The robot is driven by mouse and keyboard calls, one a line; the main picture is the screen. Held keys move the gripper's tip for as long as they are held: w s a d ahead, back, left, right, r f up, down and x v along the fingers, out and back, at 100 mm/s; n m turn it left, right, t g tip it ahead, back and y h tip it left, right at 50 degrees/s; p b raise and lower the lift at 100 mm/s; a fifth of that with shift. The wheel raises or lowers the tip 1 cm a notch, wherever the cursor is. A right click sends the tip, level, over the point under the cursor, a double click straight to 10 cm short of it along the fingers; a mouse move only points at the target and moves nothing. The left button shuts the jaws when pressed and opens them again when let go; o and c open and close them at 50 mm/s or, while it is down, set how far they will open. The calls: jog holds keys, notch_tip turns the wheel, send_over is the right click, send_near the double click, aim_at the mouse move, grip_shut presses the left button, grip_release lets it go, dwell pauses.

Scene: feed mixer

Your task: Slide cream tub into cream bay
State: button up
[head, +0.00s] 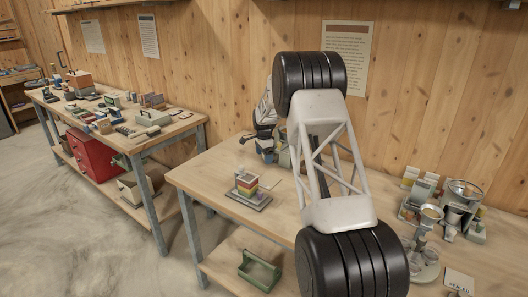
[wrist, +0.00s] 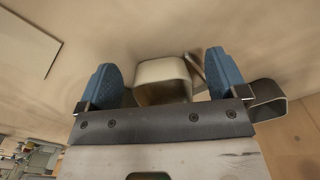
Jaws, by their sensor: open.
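A cream tub (wrist: 162,72) shows in the wrist view, close in front of my gripper, with its open side toward the camera. My gripper (wrist: 161,78) is open, with one blue fingertip on each side of the tub. Visible gaps suggest the fingers are not closed on it, but contact is unclear. In the head view my gripper (head: 267,146) is at the back of the table, partly hidden by my arm, and the tub cannot be made out there. I cannot identify the cream bay in either view.
A grey open-ended piece (wrist: 268,98) lies right of the right finger. In the head view, a board (head: 249,199) with stacked coloured blocks stands on the table (head: 215,168). A mixer station (head: 448,205) with bowls and cups is at right. The front left tabletop is clear.

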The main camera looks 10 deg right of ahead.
jog(key=shift+f, duration=0.1)
jog(key=shift+w, duration=0.1)
jog(key=c, duration=1)
jog(key=o, duration=0.4)
jog(key=shift+w+d, duration=0.2)
jog(key=shift+w, duration=0.4)
jog(key=o, duration=0.8)
jog(key=shift+c, duration=0.2)
notch_tip(320, 180, up, 8)
jog(key=shift+f, duration=0.15)
